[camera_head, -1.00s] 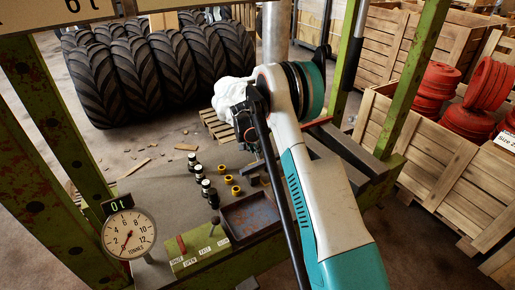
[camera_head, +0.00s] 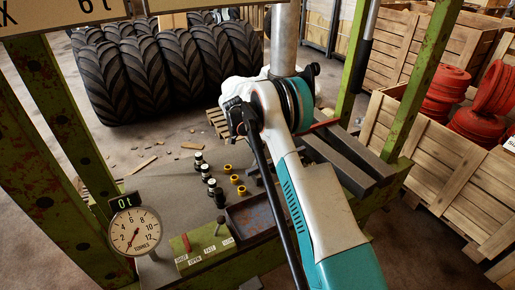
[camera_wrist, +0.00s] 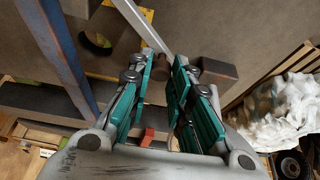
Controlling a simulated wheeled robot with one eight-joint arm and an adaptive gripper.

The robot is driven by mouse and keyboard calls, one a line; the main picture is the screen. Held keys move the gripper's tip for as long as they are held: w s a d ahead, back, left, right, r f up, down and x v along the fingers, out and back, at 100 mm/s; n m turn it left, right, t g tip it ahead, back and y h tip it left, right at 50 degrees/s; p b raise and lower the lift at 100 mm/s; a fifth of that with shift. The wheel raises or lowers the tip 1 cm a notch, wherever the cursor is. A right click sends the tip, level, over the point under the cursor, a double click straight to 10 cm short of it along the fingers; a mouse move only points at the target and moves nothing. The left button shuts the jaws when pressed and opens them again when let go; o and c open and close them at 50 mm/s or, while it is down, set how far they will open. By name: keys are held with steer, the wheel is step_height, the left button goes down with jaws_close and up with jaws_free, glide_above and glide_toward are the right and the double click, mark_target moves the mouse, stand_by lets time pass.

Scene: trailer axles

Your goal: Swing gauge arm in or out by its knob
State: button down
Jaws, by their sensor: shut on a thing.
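In the wrist view, the two teal fingers of my gripper (camera_wrist: 161,84) are closed around a small brown cylindrical knob (camera_wrist: 159,70) near their tips. A light grey flat bar, which looks like the gauge arm (camera_wrist: 138,22), runs from the top edge down to the knob. Where the knob joins the bar is partly hidden by the fingers. In the head view, my own arm covers the gripper and knob, and I cannot make out the gauge arm there.
A green press frame (camera_head: 418,80) surrounds the work area, with dark steel bars (camera_head: 352,165) at right. Wooden crates (camera_head: 440,165) are right, tyres (camera_head: 170,65) behind. Crumpled white material (camera_wrist: 278,108) lies nearby.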

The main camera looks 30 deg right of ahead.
steer(key=c, duration=1.5)
jaws_free()
steer(key=shift+o, duration=0.2)
